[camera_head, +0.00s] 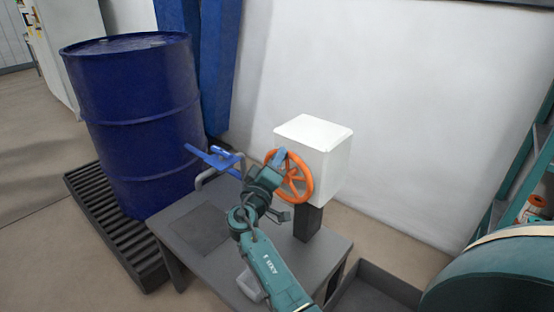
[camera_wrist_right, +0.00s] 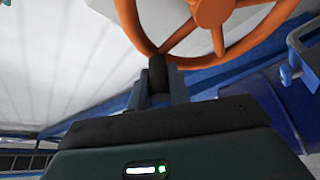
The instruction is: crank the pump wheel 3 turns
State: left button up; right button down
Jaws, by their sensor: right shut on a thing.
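The orange pump wheel (camera_head: 294,178) stands upright on the front of a white box (camera_head: 322,150), which sits on a dark post (camera_head: 307,222). My right gripper (camera_head: 280,156) reaches the upper left part of the wheel's rim. In the right wrist view the gripper (camera_wrist_right: 158,82) is shut on a dark handle knob (camera_wrist_right: 157,72) at the rim of the orange wheel (camera_wrist_right: 208,14). The arm hides part of the wheel's left side in the head view. My left gripper is in neither view.
A grey table (camera_head: 200,240) carries the post. A blue drum (camera_head: 130,110) stands on a slatted black pallet (camera_head: 115,235) at the left. A blue lever (camera_head: 212,156) on a grey pipe is close to my gripper's left. A white wall is behind.

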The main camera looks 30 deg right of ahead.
jog(key=w+n+y+p, duration=0.1)
jog(key=n, duration=0.1)
jog(key=w+n+p, duration=0.1)
jog(key=n, duration=0.1)
jog(key=shift+w+a+f+n+y, duration=0.1)
jog(key=shift+w+a+n+y, duration=0.2)
jog(key=shift+w+a+y, duration=0.1)
jog(key=shift+w+a+f+n+y+p, duration=0.2)
jog(key=shift+w+f+n+p, duration=0.15)
jog(key=shift+n, duration=0.3)
jog(key=shift+w+a+f+n+y+p, duration=0.1)
jog(key=shift+w+f+n+y+p, duration=0.2)
jog(key=shift+n, duration=0.35)
jog(key=shift+g, duration=0.3)
jog(key=shift+r, duration=0.1)
jog(key=c, duration=1.3)
grip_release()
